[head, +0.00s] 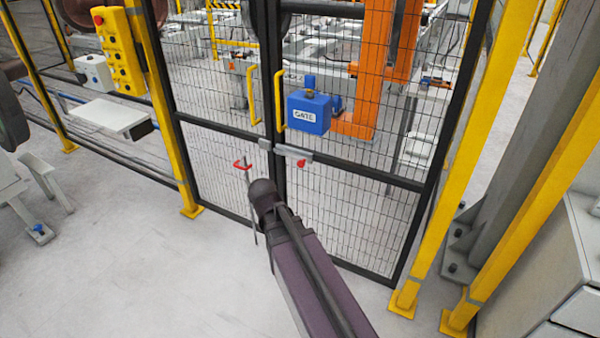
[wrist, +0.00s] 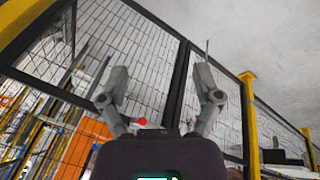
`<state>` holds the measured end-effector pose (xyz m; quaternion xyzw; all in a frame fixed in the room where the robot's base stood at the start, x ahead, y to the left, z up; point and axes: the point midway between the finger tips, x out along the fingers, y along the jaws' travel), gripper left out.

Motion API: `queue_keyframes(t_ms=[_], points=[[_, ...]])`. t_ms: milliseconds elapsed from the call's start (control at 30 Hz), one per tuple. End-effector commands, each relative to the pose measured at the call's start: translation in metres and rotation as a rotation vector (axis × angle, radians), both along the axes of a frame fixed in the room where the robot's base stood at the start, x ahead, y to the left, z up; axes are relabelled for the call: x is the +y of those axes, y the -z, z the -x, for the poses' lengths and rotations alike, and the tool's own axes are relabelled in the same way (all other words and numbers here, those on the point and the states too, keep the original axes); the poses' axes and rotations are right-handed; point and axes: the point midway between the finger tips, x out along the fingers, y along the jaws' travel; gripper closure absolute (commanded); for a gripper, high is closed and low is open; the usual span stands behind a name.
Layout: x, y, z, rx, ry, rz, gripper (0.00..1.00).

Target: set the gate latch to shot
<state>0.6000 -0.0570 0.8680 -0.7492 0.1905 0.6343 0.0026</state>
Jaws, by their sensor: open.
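The gate latch (head: 292,153) is a grey bar on the dark mid rail of the mesh gate, near where the two leaves meet. Its red knob (head: 301,163) hangs at the right end of the bar. A small grey piece (head: 264,144) sits on the left leaf; I cannot tell whether the bolt reaches into it. In the wrist view the red knob (wrist: 142,121) shows just right of the left finger's base. My gripper (wrist: 160,88) is open and empty, its fingers spread before the gate. In the head view my wrist mostly hides it, left of and below the latch.
A blue box marked GATE (head: 309,112) and yellow handles (head: 280,100) are above the latch. A red bracket (head: 242,165) shows near my wrist. Yellow posts (head: 440,200) stand at right. A yellow button panel (head: 119,50) is at upper left. The floor at lower left is clear.

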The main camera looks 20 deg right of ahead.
Motion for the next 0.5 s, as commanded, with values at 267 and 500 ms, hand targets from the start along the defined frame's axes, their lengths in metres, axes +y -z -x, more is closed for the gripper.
queue_keyframes(t_ms=[267,500], points=[[-0.048,0.04,-0.065,-0.222,0.202,0.228,0.18],[-0.08,0.055,-0.116,-0.452,0.324,0.39,0.18]])
